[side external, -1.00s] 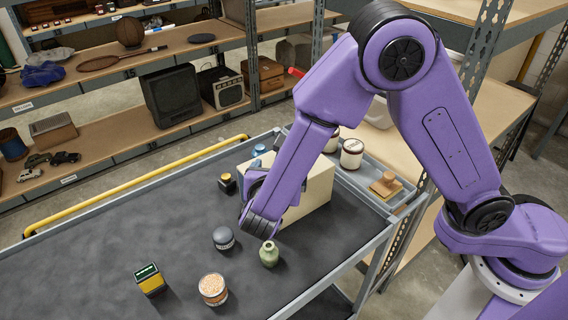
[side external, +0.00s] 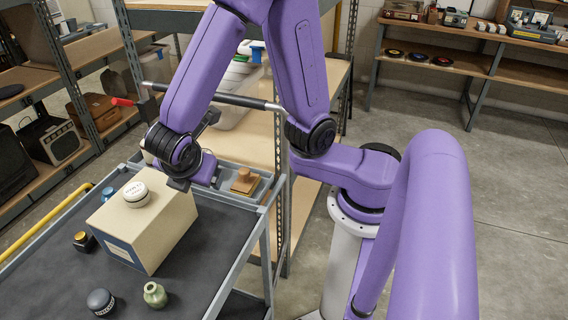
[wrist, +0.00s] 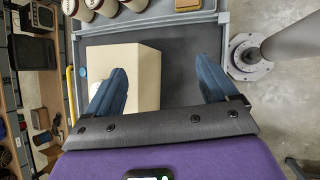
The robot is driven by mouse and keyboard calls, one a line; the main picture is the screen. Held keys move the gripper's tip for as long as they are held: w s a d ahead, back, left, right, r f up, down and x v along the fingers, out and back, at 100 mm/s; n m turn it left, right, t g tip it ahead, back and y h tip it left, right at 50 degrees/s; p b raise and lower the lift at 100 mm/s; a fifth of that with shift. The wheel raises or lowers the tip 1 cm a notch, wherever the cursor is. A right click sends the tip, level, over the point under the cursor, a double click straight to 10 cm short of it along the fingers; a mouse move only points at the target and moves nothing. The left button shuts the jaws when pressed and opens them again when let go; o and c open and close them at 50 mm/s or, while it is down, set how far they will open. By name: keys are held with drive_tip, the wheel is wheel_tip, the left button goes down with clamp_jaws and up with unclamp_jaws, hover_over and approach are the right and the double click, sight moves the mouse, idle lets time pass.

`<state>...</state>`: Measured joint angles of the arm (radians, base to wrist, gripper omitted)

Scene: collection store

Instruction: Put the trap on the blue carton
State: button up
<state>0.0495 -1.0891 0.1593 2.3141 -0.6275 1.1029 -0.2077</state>
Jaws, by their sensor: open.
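A cream carton with a blue label low on its side (side external: 165,235) stands on the dark trolley top. I see no carton that is blue all over. A white round tin with dark lettering (side external: 136,194) rests flat on top of the carton; it may be the trap, but the lettering is too small to read. My gripper (wrist: 161,71) is open and empty. In the wrist view the left finger overlaps the carton (wrist: 140,65) and the right finger is over the bare trolley top.
A grey jar (side external: 100,302), a green vase (side external: 155,294) and a small dark jar (side external: 84,241) stand around the carton. A blue-lidded jar (side external: 108,193) is behind it. A grey tray with a wooden block (side external: 244,182) lies at the trolley's far end. Metal racks stand beyond.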

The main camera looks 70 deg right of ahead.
drive_tip(key=s+d+r+m+g+y, duration=0.1)
drive_tip(key=s+d+m+y, duration=0.2)
drive_tip(key=s, duration=0.5)
drive_tip(key=s+d+r+m+g+y, duration=0.1)
drive_tip(key=s+d+m+g+y, duration=0.1)
drive_tip(key=s, duration=0.6)
drive_tip(key=shift+s+d+m+g+y, duration=0.15)
drive_tip(key=shift+d+m+g+y, duration=0.15)
drive_tip(key=shift+d+m+y, duration=0.5)
